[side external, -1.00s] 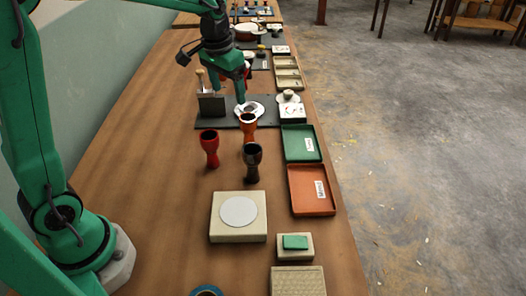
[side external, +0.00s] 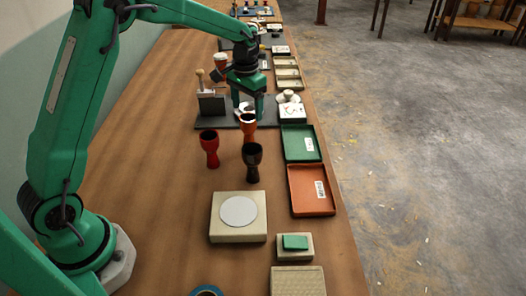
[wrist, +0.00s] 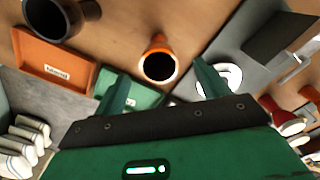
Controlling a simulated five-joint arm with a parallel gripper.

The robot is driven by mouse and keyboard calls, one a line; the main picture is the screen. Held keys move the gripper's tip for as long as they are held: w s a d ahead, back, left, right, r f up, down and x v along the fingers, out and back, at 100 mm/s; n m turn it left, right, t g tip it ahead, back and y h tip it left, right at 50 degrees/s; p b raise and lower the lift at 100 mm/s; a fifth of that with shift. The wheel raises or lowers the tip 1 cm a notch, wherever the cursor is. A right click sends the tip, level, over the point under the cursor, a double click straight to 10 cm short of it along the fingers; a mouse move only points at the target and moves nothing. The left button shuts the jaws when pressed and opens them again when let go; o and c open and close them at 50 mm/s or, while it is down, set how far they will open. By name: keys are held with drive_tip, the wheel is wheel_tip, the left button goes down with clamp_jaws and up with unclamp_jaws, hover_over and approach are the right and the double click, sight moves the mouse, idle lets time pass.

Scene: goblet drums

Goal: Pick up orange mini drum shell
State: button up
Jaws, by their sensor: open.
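The orange mini drum shell (side external: 247,125) stands upright on the wooden table, behind the black drum shell (side external: 252,162), which hides its lower part. In the wrist view the orange shell (wrist: 157,60) shows its dark mouth, roughly between my two fingers and beyond their tips. My gripper (side external: 248,112) is open and empty, pointing down above and just behind the orange shell in the side view. I cannot tell whether the fingers touch it.
A red drum shell (side external: 209,148) stands close at left. A green tray (side external: 284,148) and an orange tray (side external: 293,204) lie along the right edge. A dark board (side external: 212,125) with a white ring lies behind. A cream block (side external: 219,228) is in front.

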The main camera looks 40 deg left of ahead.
sight(248, 117)
drive_tip(key=shift+w+f, duration=0.1)
drive_tip(key=shift+f, duration=3.45)
drive_tip(key=c, duration=1.1)
drive_tip(key=shift+o, duration=0.2)
drive_tip(key=shift+r, duration=0.2)
wheel_tip(248, 117, up, 10)
drive_tip(key=shift+f, duration=0.15)
